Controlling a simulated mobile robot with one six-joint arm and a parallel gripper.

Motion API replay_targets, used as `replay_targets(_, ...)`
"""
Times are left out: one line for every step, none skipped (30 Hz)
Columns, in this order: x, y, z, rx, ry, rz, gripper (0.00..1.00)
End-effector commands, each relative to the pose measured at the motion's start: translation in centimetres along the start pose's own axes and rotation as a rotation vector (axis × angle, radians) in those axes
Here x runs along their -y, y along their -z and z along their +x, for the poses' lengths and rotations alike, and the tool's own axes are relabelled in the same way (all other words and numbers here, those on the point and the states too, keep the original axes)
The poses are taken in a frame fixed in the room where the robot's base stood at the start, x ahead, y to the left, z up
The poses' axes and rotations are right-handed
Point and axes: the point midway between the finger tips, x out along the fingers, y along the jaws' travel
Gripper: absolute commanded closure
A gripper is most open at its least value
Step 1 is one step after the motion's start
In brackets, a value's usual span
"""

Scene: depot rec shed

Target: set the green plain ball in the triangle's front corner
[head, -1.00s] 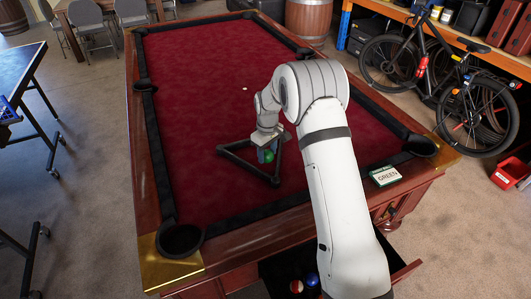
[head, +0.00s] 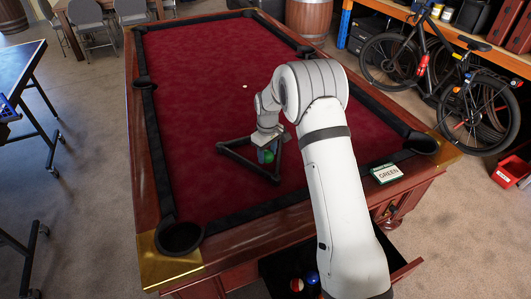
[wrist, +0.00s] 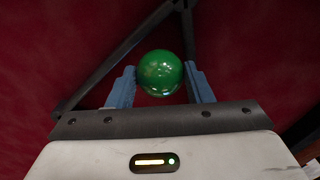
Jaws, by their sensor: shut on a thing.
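The green plain ball (wrist: 160,73) sits between the two blue fingers of my gripper (wrist: 161,86) in the wrist view. In the head view the green ball (head: 268,156) shows just below my gripper (head: 267,148), inside the dark triangle (head: 238,161) near its front end. The triangle lies on the red cloth, and its bars (wrist: 112,55) show around the ball in the wrist view. My gripper is shut on the ball. Whether the ball touches the cloth or the triangle's bars cannot be told.
The red pool table (head: 200,90) has dark cushions and corner pockets (head: 180,238). A white spot or ball (head: 245,87) lies farther up the cloth. A card reading GREEN (head: 386,173) rests on the right front rail. An open drawer (head: 405,268) below holds balls (head: 296,285). The far cloth is clear.

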Motion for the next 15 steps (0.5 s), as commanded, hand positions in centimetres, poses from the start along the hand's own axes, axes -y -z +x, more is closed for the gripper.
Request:
replay_targets(-0.01, 0.01, 0.12, 0.0, 0.0, 0.0, 0.8)
replay_targets(-0.01, 0.0, 0.17, 0.0, 0.0, 0.0, 0.8)
replay_targets(-0.01, 0.01, 0.23, 0.0, 0.0, 0.0, 0.8)
replay_targets(-0.01, 0.0, 0.27, 0.0, 0.0, 0.0, 0.8)
replay_targets(-0.01, 0.01, 0.32, 0.0, 0.0, 0.0, 0.8)
replay_targets(-0.01, 0.0, 0.38, 0.0, 0.0, 0.0, 0.8)
replay_targets(0.0, 0.0, 0.42, 0.0, 0.0, 0.0, 0.8)
replay_targets(-0.01, 0.0, 0.47, 0.0, 0.0, 0.0, 0.8)
replay_targets(-0.01, 0.0, 0.53, 0.0, 0.0, 0.0, 0.8)
replay_targets(-0.01, 0.0, 0.57, 0.0, 0.0, 0.0, 0.8)
replay_targets(-0.01, 0.0, 0.62, 0.0, 0.0, 0.0, 0.8)
replay_targets(0.0, 0.0, 0.68, 0.0, 0.0, 0.0, 0.8)
replay_targets(-0.01, 0.0, 0.72, 0.0, 0.0, 0.0, 0.8)
replay_targets(0.0, 0.0, 0.77, 0.0, 0.0, 0.0, 0.8)
replay_targets(-0.01, 0.0, 0.83, 0.0, 0.0, 0.0, 0.8)
